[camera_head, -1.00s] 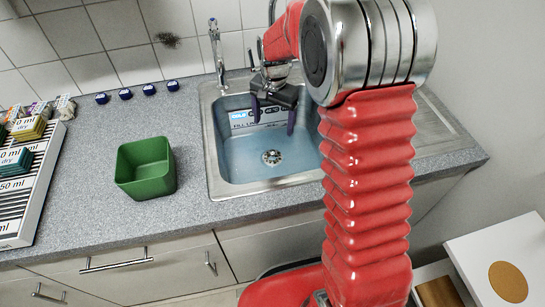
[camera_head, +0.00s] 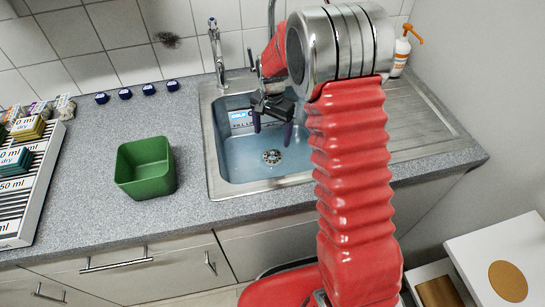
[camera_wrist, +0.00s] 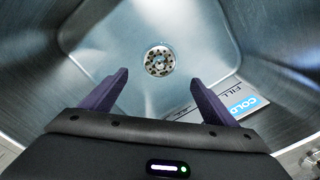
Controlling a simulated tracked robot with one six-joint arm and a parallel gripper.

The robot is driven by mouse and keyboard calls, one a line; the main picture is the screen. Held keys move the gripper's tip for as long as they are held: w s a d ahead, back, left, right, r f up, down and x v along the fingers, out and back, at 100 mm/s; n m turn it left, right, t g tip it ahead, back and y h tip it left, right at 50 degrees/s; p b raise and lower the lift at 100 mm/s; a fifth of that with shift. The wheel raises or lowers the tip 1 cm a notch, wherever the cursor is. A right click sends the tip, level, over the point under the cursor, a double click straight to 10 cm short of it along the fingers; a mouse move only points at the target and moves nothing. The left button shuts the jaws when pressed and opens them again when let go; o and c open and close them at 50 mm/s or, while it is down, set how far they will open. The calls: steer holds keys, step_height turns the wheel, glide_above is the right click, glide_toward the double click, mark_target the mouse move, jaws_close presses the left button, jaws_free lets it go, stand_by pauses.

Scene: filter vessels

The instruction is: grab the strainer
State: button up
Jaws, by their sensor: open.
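The strainer (camera_head: 272,156) is a small round metal piece with dark holes, seated in the floor of the sink (camera_head: 240,172). In the wrist view the strainer (camera_wrist: 159,61) lies beyond my fingertips, slightly left of the midline between them. My gripper (camera_head: 272,124) is over the sink basin, with its two purple fingers pointing down. In the wrist view my gripper (camera_wrist: 158,82) is open, with nothing between the fingers. The strainer is fully visible and apart from the fingers.
A tap (camera_head: 215,52) stands behind the sink. A green square bin (camera_head: 146,181) stands left of it. A white bottle with an orange pump (camera_head: 401,55) stands at the back right. The drainboard is clear.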

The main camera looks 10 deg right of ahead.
glide_above(272, 152)
steer(key=shift+w+f, duration=0.1)
steer(key=shift+f, duration=2.45)
steer(key=shift+f, duration=0.1)
steer(key=shift+f, duration=2.55)
steer(key=shift+c, duration=0.4)
steer(key=c, duration=1.1)
